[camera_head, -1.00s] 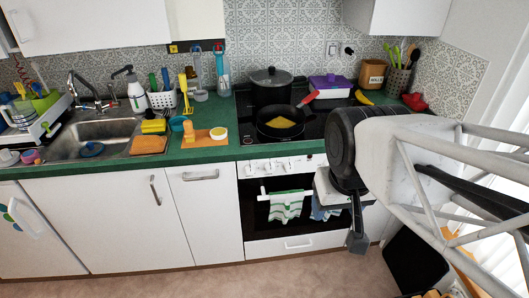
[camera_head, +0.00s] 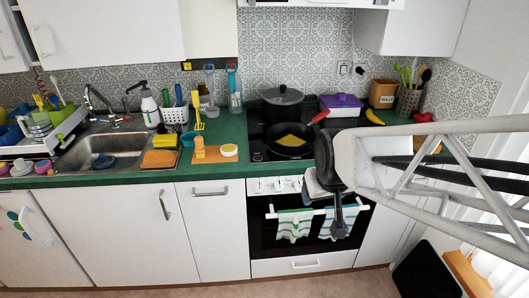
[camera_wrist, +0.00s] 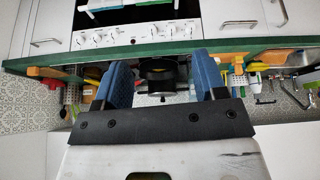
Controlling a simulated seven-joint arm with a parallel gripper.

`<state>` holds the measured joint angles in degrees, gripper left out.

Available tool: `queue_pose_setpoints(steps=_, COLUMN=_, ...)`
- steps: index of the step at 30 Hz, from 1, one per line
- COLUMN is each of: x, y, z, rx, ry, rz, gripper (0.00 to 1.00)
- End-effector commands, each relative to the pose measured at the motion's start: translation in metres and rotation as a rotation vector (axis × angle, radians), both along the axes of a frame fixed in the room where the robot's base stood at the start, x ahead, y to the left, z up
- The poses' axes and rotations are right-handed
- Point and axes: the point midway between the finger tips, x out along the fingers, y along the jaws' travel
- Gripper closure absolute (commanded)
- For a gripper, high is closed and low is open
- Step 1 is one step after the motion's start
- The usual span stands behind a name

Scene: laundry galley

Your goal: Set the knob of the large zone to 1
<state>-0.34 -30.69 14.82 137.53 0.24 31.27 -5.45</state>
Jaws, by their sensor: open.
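The stove's white control panel (camera_head: 274,185) carries a row of white knobs at the front of the black hob (camera_head: 257,150). In the wrist view the panel (camera_wrist: 140,36) shows with its knobs near the top. I cannot tell which knob is for the large zone, nor read any setting. My gripper (camera_wrist: 160,66) has two blue fingers, spread apart with nothing held between them. The knobs appear beyond the fingertips in the wrist view, apart from them. In the head view my arm's end hangs in front of the stove and hides the panel's right part.
Striped towels (camera_head: 293,224) hang on the oven handle below the panel. A cutting board (camera_head: 213,153) lies on the green counter to the left. The floor in front is clear.

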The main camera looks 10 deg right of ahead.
Motion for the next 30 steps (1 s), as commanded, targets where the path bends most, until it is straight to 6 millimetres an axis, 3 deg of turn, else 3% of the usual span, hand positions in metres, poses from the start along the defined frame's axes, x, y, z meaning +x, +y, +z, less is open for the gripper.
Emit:
queue_pose_setpoints(steps=6, x=0.08, y=0.006, z=-0.034, rx=-0.032, ry=-0.161, rz=0.069, gripper=0.35)
queue_pose_setpoints(steps=15, x=0.174, y=0.014, z=-0.087, rx=-0.098, ry=-0.393, rz=0.148, gripper=0.35)
queue_pose_setpoints(steps=21, x=0.222, y=0.019, z=-0.129, rx=-0.156, ry=-0.547, rz=0.19, gripper=0.35)
queue_pose_setpoints(steps=30, x=0.269, y=0.026, z=-0.2, rx=-0.263, ry=-0.774, rz=0.235, gripper=0.35)
